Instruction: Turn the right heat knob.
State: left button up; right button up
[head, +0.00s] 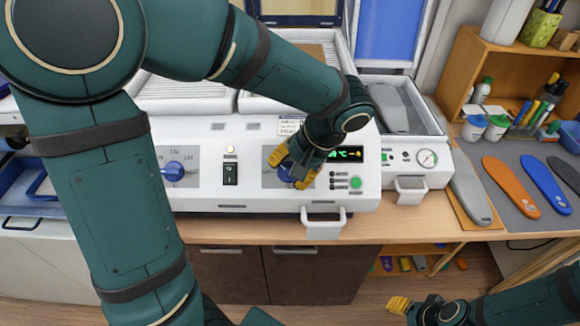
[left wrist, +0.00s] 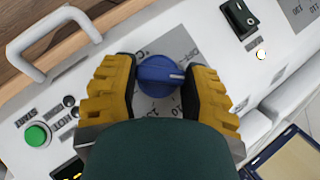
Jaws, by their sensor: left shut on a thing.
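The right heat knob (left wrist: 160,74) is blue with a raised bar and sits on a grey dial plate on the white machine front. In the head view the knob (head: 287,172) is partly hidden by my left gripper (head: 292,168). In the left wrist view the yellow fingers of my left gripper (left wrist: 163,85) stand on both sides of the knob, shut on it. The left heat knob (head: 173,171) is also blue, farther left on the panel. My right gripper (head: 412,306) is low at the lower right, away from the machine; its opening is unclear.
A black switch (head: 230,173) lies between the knobs. A green start button (head: 355,183) and a white handle (head: 323,221) are near my left gripper. A pressure gauge (head: 427,158) is further right. Insoles (head: 511,187) lie on the bench at right.

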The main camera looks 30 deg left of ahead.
pick_arm(q)
jog(key=shift+f+m+y, duration=0.1)
jog(key=shift+m+y, duration=0.2)
dwell(0.4)
jog(key=o, duration=1.2)
jog(key=v, duration=1.2)
